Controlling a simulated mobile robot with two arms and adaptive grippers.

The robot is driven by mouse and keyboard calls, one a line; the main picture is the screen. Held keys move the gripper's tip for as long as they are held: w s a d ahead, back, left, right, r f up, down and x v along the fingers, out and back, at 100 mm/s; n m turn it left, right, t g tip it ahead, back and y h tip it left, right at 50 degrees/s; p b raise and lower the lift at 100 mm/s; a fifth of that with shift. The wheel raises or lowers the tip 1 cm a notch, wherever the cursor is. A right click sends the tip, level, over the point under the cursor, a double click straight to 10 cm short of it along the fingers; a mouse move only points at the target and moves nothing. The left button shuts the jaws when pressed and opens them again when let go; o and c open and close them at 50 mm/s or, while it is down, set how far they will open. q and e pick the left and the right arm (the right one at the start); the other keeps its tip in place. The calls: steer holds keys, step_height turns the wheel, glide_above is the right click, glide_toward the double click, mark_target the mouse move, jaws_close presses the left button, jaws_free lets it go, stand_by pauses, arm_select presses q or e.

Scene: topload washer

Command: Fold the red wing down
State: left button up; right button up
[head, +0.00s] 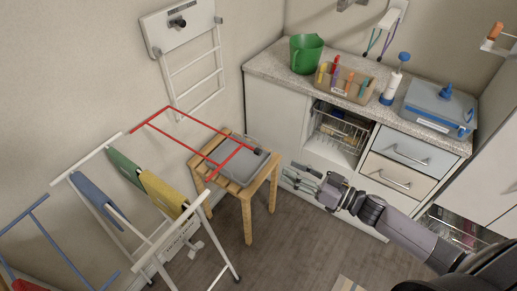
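The drying rack (160,240) stands at the lower left, its white frame holding cloths. Its red wing (210,127) is a red tube frame spread out from the rack's far right side, raised and roughly level, with its outer corner in front of the wooden stool (247,215). A blue wing (51,243) is on the opposite side of the rack. My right gripper (290,176) points left, to the right of the red wing and stool, apart from the wing. Its fingers look parted, with nothing between them. My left gripper is out of view.
A grey basin (238,158) sits on the stool. Open floor (290,250) lies in front of the stool.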

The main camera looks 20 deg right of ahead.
mark_target(258, 152)
steer(key=p+x, duration=0.2)
steer(key=x, duration=0.9)
steer(key=shift+w+a, duration=0.1)
steer(key=shift+w, duration=0.2)
steer(key=shift+w+a, duration=0.2)
steer(key=shift+w, duration=0.1)
steer(key=shift+w+a, duration=0.1)
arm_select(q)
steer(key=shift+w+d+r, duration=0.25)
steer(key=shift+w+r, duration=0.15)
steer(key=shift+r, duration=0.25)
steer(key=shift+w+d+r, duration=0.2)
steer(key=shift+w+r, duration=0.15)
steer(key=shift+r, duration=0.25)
arm_select(e)
steer(key=shift+a, duration=0.1)
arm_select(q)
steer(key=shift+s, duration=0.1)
arm_select(e)
steer(key=shift+c, duration=0.4)
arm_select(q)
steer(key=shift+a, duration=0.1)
arm_select(e)
jaws_close()
